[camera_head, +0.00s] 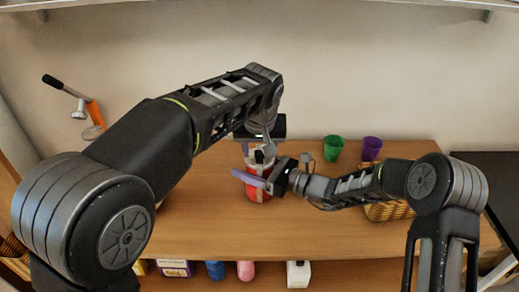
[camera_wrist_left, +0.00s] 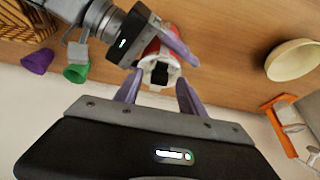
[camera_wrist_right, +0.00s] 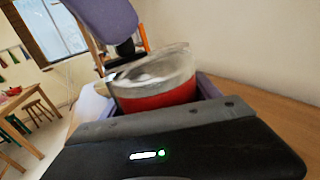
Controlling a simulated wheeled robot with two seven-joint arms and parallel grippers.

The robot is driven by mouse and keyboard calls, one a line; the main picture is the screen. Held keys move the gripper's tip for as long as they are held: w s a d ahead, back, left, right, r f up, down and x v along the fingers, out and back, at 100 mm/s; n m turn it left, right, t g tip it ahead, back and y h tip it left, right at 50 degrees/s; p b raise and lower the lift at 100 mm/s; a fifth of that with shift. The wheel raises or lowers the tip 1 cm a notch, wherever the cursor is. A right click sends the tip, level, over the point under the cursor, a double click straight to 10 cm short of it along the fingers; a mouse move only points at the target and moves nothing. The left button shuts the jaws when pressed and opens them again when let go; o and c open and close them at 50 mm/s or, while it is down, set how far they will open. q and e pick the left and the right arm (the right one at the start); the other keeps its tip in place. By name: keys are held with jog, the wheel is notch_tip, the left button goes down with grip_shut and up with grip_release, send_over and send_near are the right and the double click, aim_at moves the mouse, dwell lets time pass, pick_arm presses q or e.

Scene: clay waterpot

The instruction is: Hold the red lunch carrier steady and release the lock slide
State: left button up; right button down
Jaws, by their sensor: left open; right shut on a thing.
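The red lunch carrier (camera_head: 257,192) stands on the wooden table in the middle of the head view. It also shows in the left wrist view (camera_wrist_left: 152,47) and, close up, as a red band under a pale rim in the right wrist view (camera_wrist_right: 160,98). A dark piece (camera_wrist_left: 160,74) sits at its top; I cannot tell whether this is the lock slide. My right gripper (camera_wrist_right: 152,92) is shut on the carrier, with its purple fingers around its sides. My left gripper (camera_wrist_left: 157,93) is open above the carrier's top, its fingers apart on either side of the dark piece, gripping nothing.
A green cup (camera_head: 333,147) and a purple cup (camera_head: 371,148) stand at the back right. A wicker basket (camera_head: 390,210) is behind my right arm. An orange and grey device (camera_head: 94,112) stands at the left. A cream bowl (camera_wrist_left: 292,60) shows in the left wrist view. The front table is clear.

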pick_arm(q)
jog(key=v, duration=1.1)
jog(key=shift+s+r, duration=0.2)
jog(key=shift+r, duration=0.05)
pick_arm(e)
jog(key=shift+c, duration=0.3)
grip_release()
jog(key=shift+d, duration=0.1)
jog(key=v, duration=1.1)
jog(key=shift+s+d, duration=0.25)
jog(key=shift+d, duration=0.05)
